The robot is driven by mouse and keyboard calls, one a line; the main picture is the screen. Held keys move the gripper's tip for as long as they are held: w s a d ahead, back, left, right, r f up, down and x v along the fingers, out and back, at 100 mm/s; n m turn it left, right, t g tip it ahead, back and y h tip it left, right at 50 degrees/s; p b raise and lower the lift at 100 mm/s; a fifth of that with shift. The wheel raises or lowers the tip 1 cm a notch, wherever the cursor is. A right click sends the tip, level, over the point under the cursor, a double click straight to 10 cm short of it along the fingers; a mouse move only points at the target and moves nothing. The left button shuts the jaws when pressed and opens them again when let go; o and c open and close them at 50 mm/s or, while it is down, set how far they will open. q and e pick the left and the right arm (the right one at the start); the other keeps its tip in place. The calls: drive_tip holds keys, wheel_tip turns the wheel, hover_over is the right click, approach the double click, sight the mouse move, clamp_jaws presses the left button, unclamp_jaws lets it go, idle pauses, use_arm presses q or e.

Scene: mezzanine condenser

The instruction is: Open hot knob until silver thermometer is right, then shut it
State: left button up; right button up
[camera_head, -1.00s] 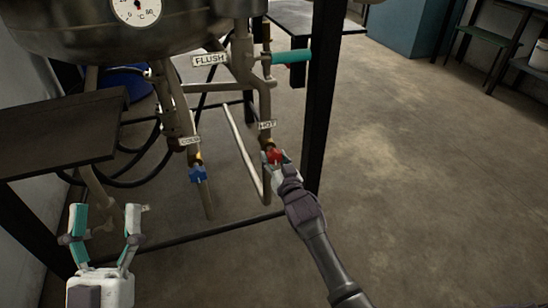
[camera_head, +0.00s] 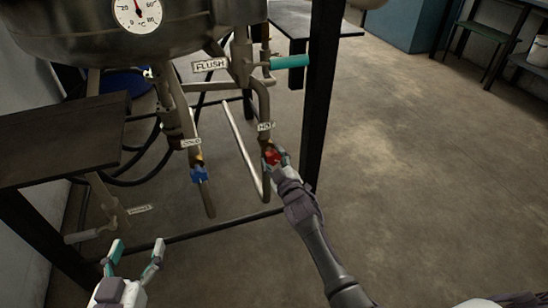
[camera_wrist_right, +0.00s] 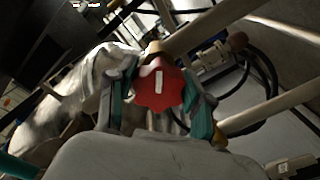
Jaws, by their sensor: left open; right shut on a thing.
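The red hot knob (camera_head: 272,157) sits on the pipe under the HOT tag (camera_head: 265,127). My right gripper (camera_head: 276,160) is shut on it. In the right wrist view the red knob (camera_wrist_right: 159,88) lies between the teal finger pads of my right gripper (camera_wrist_right: 160,98), its white mark close to upright. A round white thermometer dial (camera_head: 138,14) in °C is on the metal vessel at the top left, its red needle pointing roughly upward; the exact reading is too small to tell. My left gripper (camera_head: 134,256) is open and empty at the lower left.
A blue knob (camera_head: 198,174) hangs on the pipe under the COLD tag (camera_head: 190,142). A teal handle (camera_head: 290,62) is beside the FLUSH tag (camera_head: 209,66). A dark frame leg (camera_head: 321,100) stands right of the hot pipe. A dark shelf (camera_head: 60,142) is at left. Floor at right is clear.

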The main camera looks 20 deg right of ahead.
drive_tip(key=shift+n, duration=1.1)
drive_tip(key=o, duration=1.2)
drive_tip(key=shift+c, duration=0.2)
drive_tip(key=s, duration=1.2)
drive_tip(key=shift+d, duration=0.25)
